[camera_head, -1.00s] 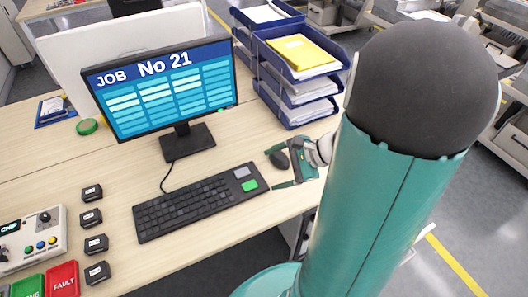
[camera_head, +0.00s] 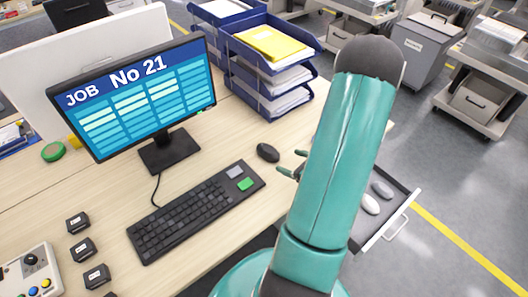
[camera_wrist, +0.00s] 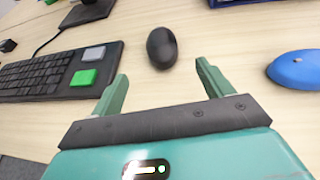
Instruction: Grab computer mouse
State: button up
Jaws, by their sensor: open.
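A black computer mouse (camera_head: 267,152) lies on the wooden desk, right of the keyboard. In the wrist view the black mouse (camera_wrist: 161,47) lies beyond the fingertips, roughly in line with the gap between them. My gripper (camera_wrist: 162,76) is open and empty, apart from the mouse. In the head view my gripper (camera_head: 294,163) shows only its green fingertips, just right of the mouse; my arm hides the rest. A blue mouse (camera_wrist: 296,69) lies on the desk at the right of the wrist view. In an open drawer lie a white mouse (camera_head: 370,204) and a grey mouse (camera_head: 381,188).
The keyboard (camera_head: 195,211) and monitor (camera_head: 141,88) stand to the left. Blue paper trays (camera_head: 277,107) stand behind the mouse. The open drawer (camera_head: 399,226) juts out at the desk's right edge. Bare desk surrounds the black mouse.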

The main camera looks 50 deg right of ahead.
aim_at(276, 154)
jog(key=x, duration=0.4)
jog(key=shift+w+d+f, duration=0.15)
jog(key=shift+w+f, duration=0.1)
jog(key=shift+w, duration=0.1)
jog(key=x, duration=0.5)
jog(key=shift+w+r, duration=0.1)
jog(key=shift+w, duration=0.2)
jog(key=c, duration=1.1)
